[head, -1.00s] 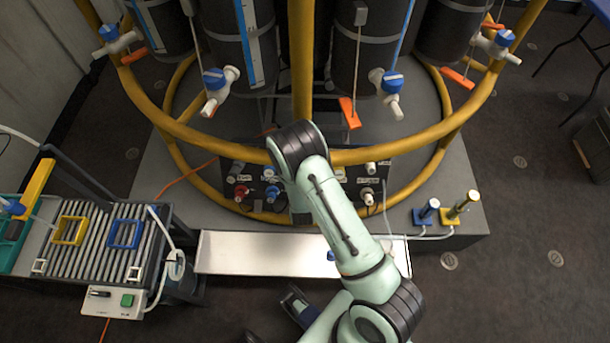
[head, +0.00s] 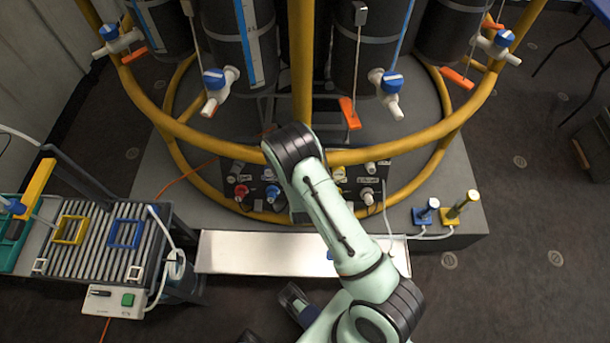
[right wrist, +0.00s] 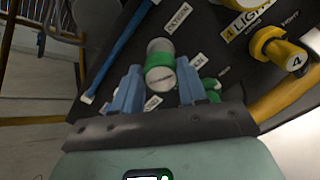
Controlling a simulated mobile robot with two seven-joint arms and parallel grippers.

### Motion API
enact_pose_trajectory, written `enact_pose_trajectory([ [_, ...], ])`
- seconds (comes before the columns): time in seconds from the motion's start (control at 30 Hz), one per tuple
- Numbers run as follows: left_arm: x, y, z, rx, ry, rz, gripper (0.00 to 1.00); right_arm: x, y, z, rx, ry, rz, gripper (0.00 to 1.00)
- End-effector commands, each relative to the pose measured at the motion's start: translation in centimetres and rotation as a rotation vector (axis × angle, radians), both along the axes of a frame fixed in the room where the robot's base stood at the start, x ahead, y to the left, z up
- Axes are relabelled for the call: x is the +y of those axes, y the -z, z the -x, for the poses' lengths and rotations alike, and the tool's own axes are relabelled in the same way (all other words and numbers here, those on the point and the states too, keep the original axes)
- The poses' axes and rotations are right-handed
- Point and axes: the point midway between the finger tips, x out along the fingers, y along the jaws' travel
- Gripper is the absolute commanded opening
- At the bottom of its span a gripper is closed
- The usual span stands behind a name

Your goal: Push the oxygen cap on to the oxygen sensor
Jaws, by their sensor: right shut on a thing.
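In the right wrist view, a short green-banded cylinder with pale grey ends, apparently the oxygen cap (right wrist: 160,66), sits between the two blue fingers of my right gripper (right wrist: 158,83). The gripper is shut on it. It is held close to the dark panel (right wrist: 110,45), just below the "OXYGEN" label (right wrist: 179,17). I cannot make out the oxygen sensor separately or tell how far the cap sits on it. In the head view my arm hides the right gripper and this part of the panel (head: 228,188).
A yellow connector (right wrist: 277,52) marked 4 stands right of the gripper. A blue rod (right wrist: 125,45) crosses the panel at left. Yellow frame rings (head: 400,150) surround the panel. A white tray (head: 250,255) lies in front. Blue and yellow posts (head: 460,205) stand at right.

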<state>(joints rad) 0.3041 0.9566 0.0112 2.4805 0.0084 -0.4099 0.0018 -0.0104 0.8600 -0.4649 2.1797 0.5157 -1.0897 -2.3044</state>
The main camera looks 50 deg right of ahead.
Motion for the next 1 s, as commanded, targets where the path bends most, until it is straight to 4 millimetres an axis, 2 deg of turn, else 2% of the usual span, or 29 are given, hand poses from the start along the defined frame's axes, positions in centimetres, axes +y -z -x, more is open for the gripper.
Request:
enact_pose_trajectory([
  [0.9,0.00,-0.04,-0.01,0.000,0.000,0.000,0.56,-0.33,0.29,-0.29,0.000,0.000,0.000,0.14],
  [0.93,0.00,-0.04,-0.01,0.000,0.000,0.000,0.56,-0.33,0.29,-0.29,0.000,0.000,0.000,0.52],
  [1.0,-0.01,-0.04,-0.01,0.000,0.000,0.000,0.56,-0.33,0.29,-0.30,-0.001,-0.001,0.000,0.71],
])
